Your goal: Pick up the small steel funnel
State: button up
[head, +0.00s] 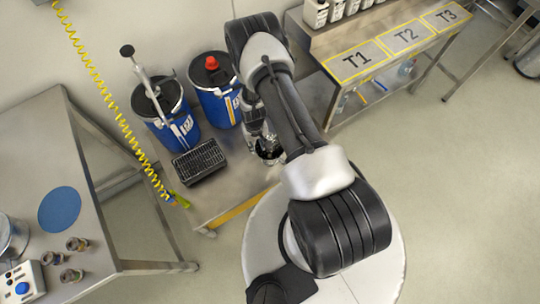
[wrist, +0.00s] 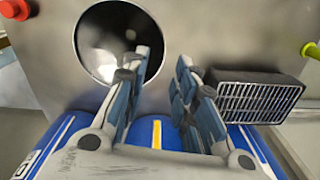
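The fingers point at bare metal between the funnel and a black rack. In the head view my gripper (head: 262,146) is low over the bench, beneath my arm. The funnel is mostly hidden there by my gripper and arm.
The black wire rack (head: 199,160) sits left of my gripper. Two blue drums, one with a pump (head: 160,105) and one with a red cap (head: 211,62), stand behind. A coiled yellow hose (head: 115,115) hangs at left. A bench marked T1 (head: 352,58) stands right.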

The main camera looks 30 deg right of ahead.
aim_at(257, 150)
jog(key=shift+w+f+b, duration=0.15)
jog(key=shift+f+b, duration=0.95)
jog(key=shift+f, duration=2)
jog(key=shift+r, duration=0.1)
grip_shut()
